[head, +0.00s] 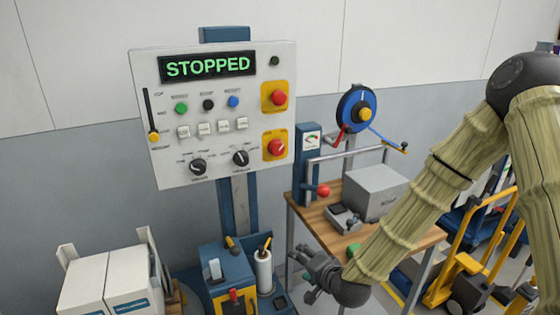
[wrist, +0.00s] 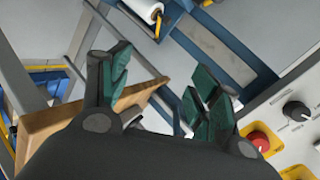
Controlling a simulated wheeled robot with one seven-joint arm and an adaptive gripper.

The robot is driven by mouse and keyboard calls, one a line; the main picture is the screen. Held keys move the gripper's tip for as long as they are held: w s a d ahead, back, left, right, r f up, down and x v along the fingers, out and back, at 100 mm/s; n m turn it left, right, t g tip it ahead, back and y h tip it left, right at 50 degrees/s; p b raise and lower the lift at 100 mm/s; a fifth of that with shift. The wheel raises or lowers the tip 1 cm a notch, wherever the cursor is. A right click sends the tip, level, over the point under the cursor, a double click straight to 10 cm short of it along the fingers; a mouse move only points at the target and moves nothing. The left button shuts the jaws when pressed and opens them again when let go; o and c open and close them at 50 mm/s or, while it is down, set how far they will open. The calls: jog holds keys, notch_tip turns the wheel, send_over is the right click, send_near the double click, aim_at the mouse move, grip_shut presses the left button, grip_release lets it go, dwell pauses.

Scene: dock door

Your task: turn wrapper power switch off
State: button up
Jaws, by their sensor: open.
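The control panel (head: 228,75) is a pale upright board with a display reading STOPPED. A red rotary switch (head: 276,148) on a yellow plate sits at its lower right, and it looks like the power switch. Above it is a red mushroom button (head: 279,97) on another yellow plate. My gripper (head: 303,272) is open and empty, below and right of the panel and apart from it. In the wrist view my gripper's fingers (wrist: 160,88) are spread, and a red control (wrist: 263,139) on yellow shows right of them. The switch's exact position is too small to read.
Two black knobs (head: 198,167), white buttons and coloured push buttons share the panel. A wooden workbench (head: 310,213) with a grey box (head: 375,190) stands beside my arm. A blue machine (head: 228,280) and a wrap roll (head: 264,272) stand below the panel.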

jog(key=w+a+r+m+t+y, duration=0.1)
jog(key=w+r+t, duration=0.15)
jog(key=r, duration=0.35)
jog(key=w+a+r+m+t, duration=0.1)
jog(key=w+r, duration=0.3)
jog(key=r, duration=0.2)
jog(key=m+t+y+b, duration=0.1)
jog(key=m+t, duration=0.1)
jog(key=t, duration=0.1)
send_near(279, 151)
jog(key=shift+g, duration=0.25)
jog(key=p+x, duration=0.1)
jog(key=x, duration=0.2)
jog(key=p+x, duration=0.1)
jog(key=x, duration=0.1)
jog(key=p+x, duration=0.1)
jog(key=x, duration=0.2)
jog(key=shift+w+a+r, duration=0.1)
jog(key=shift+w+r, duration=0.2)
jog(key=shift+r, duration=0.05)
jog(key=c, duration=1)
